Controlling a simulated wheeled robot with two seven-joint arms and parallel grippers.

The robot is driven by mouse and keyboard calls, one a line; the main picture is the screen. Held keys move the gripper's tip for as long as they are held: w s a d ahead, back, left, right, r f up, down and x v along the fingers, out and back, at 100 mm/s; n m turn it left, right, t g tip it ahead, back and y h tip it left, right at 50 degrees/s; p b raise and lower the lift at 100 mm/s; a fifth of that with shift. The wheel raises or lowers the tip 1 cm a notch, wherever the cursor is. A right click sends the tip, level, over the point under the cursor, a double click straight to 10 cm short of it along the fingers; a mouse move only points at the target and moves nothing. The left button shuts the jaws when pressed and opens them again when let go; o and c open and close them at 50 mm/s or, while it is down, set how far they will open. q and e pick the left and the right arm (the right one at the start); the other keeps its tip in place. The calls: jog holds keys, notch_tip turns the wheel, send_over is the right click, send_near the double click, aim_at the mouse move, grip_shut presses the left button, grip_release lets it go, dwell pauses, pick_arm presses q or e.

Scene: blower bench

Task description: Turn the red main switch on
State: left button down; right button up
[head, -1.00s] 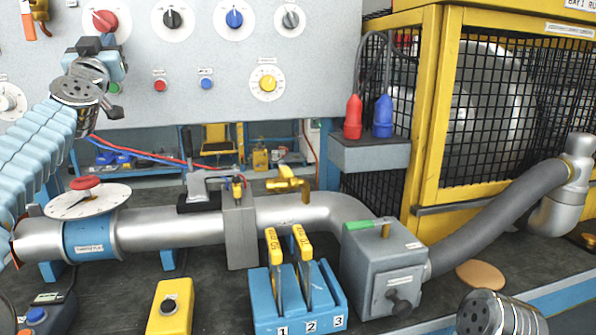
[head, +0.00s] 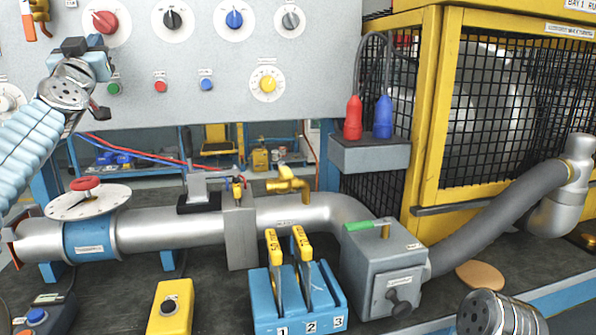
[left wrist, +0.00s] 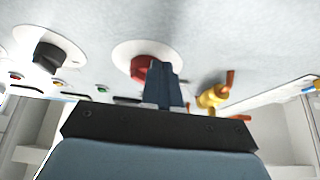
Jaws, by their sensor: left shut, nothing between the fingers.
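The red main switch (head: 105,20) is a red rotary knob on a round white plate, at the upper left of the grey panel in the head view. It also shows in the left wrist view (left wrist: 140,68), partly hidden behind my fingers. My left gripper (head: 74,46) is below and to the left of the switch in the head view. Its dark fingers (left wrist: 163,85) are shut and empty, and overlap the right part of the red knob in the left wrist view. I cannot tell whether they touch it. My right gripper is out of view.
A black knob (head: 172,19), a blue knob (head: 234,19) and a grey knob (head: 290,19) sit to the right on the same panel. An orange-handled yellow fitting (head: 28,25) is at the left. Small push buttons lie below. A pipe (head: 170,226) runs along the bench.

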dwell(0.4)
pick_arm(q)
jog(key=s+d+b, duration=0.1)
jog(key=s, duration=0.5)
jog(key=shift+f, duration=0.35)
jog(key=shift+d, duration=0.1)
